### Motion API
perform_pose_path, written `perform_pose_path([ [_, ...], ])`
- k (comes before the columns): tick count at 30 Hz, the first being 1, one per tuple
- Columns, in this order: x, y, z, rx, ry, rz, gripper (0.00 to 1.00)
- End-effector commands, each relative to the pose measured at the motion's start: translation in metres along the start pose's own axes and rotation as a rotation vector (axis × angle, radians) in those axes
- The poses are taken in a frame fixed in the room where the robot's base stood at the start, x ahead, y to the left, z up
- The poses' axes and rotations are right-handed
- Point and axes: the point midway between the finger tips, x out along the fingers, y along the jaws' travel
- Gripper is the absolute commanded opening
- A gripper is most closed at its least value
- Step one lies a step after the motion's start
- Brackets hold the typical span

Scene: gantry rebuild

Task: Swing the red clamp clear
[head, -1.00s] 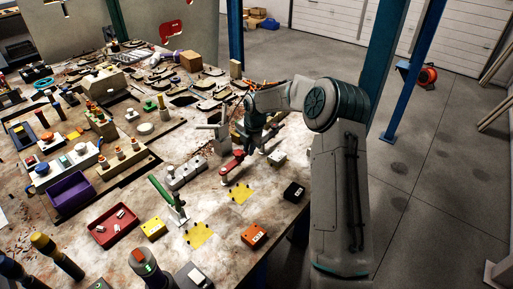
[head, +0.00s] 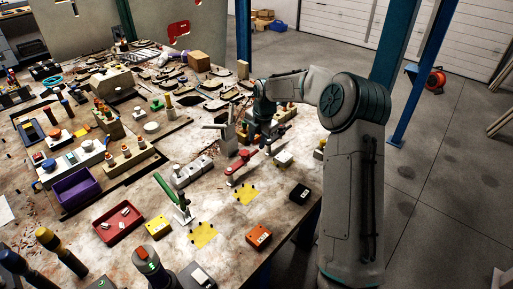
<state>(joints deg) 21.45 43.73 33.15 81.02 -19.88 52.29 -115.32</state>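The red clamp (head: 241,164) lies near the middle of the worktable, with its red arm slanting up and to the right, low over the table. A green clamp (head: 173,198) with its handle raised stands in front and to the left of it. My gripper (head: 266,147) points down beside the far right end of the red clamp. It is small and dark in this view. I cannot tell whether its fingers touch the clamp or whether they are open or shut.
A grey block fixture (head: 192,171) sits left of the red clamp. Yellow pads (head: 246,195) lie in front. A black box (head: 299,192), an orange box (head: 258,236) and a white box (head: 283,159) are near the right table edge. Open floor lies right.

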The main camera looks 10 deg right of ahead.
Motion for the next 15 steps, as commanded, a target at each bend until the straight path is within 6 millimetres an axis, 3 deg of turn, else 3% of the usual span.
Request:
perform_pose_path([
  [3, -0.029, 0.0, 0.001, 0.001, -0.003, 0.004, 0.34],
  [9, -0.068, -0.001, 0.002, 0.002, -0.003, 0.002, 0.34],
  [15, -0.088, -0.001, 0.002, 0.002, -0.002, 0.001, 0.34],
])
